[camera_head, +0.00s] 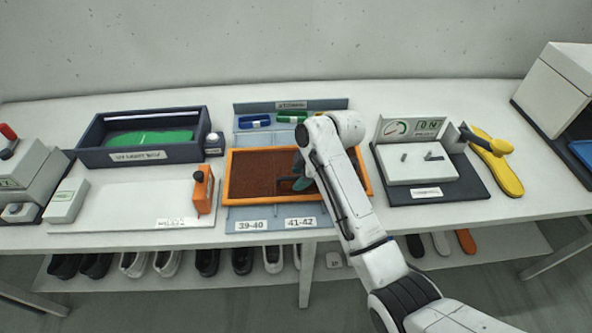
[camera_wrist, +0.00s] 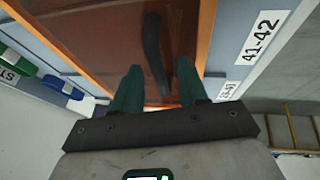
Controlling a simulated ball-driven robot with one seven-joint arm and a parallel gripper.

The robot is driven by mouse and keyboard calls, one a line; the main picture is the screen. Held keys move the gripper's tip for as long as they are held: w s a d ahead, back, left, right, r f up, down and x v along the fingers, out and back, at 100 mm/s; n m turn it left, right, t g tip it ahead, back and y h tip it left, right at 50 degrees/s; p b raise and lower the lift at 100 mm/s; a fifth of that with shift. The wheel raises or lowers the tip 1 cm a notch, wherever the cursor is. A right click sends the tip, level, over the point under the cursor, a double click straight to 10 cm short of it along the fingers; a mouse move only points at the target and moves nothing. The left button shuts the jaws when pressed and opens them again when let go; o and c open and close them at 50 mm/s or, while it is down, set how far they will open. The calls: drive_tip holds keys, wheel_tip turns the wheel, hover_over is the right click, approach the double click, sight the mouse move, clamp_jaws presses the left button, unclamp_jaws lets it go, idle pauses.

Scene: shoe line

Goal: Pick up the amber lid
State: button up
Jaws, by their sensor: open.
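The amber lid (camera_head: 252,172) is a brown panel within an orange frame, lying flat at the middle of the bench. It also shows in the wrist view (camera_wrist: 112,42). Its dark curved handle (camera_wrist: 152,45) stands out from the panel. My gripper (camera_wrist: 160,68) is open, with one green finger on each side of the handle's near end. I cannot tell whether either finger touches it. In the head view my arm hides the lid's right part, and my gripper (camera_head: 301,176) shows only partly.
Left of the lid, an orange device (camera_head: 203,190) stands close by, beside a dark tray (camera_head: 150,157) with a green piece. A gauge stand (camera_head: 412,130) is at the right. Blue and green items (camera_head: 254,121) lie behind the lid. The white board (camera_head: 125,205) has free room.

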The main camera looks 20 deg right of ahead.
drive_tip(key=shift+c, duration=0.4)
clamp_jaws()
idle(0.9)
